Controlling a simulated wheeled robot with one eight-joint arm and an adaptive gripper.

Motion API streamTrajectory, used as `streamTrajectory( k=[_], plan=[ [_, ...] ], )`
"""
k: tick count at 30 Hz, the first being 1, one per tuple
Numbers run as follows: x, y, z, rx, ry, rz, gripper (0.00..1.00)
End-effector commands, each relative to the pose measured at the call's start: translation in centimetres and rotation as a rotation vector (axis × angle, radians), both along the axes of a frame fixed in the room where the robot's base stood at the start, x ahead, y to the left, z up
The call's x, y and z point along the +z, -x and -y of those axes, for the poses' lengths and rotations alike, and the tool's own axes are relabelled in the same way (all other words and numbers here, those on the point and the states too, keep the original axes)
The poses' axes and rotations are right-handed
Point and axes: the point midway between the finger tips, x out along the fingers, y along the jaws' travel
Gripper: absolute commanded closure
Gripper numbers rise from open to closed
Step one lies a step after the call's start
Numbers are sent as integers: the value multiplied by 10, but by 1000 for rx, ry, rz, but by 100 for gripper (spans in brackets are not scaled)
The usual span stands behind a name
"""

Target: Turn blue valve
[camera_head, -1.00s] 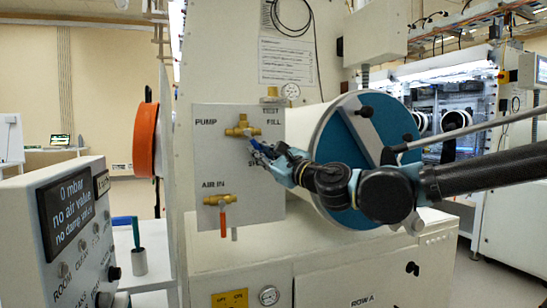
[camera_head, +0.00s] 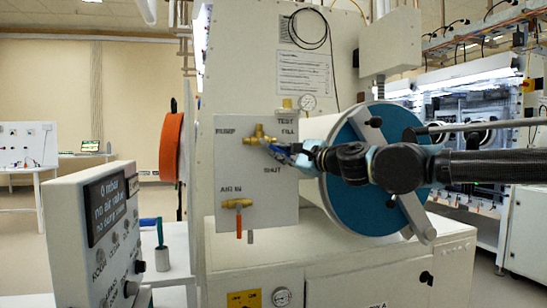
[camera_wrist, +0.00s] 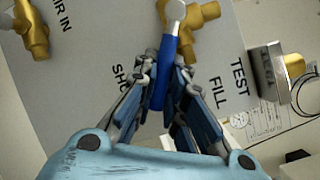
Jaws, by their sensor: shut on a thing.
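The upper brass valve (camera_head: 262,134) sits on the white panel between the PUMP, FILL and SHUT labels. Its blue lever (camera_wrist: 160,88) shows in the wrist view, reaching from the brass body (camera_wrist: 196,18) in between my fingers. My gripper (camera_wrist: 166,72) is shut on this lever, one finger on each side. In the head view my gripper (camera_head: 283,149) covers most of the lever, which slants right and down from the valve, between FILL and SHUT. The lever's far end is partly hidden between the fingers.
A lower brass valve (camera_head: 237,204) with an orange lever hanging down is below, by AIR IN. A large blue round door (camera_head: 350,212) is behind my arm at the right. A grey console (camera_head: 95,240) stands at front left. A gauge (camera_head: 307,102) is above the panel.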

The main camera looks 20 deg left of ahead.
Motion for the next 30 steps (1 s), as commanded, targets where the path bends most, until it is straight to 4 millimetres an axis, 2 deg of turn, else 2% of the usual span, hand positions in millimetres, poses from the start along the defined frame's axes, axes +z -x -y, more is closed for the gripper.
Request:
streamTrajectory(
  k=[3,16,17,18,20,30],
  plan=[
    [0,-7,5,-15,5,4,100],
    [0,-9,5,-16,9,6,100],
    [0,-9,5,-16,9,6,87],
    [0,-9,5,-16,9,6,78],
    [0,-7,4,-15,9,6,68],
    [3,-1,4,-7,10,12,68]
  ],
)
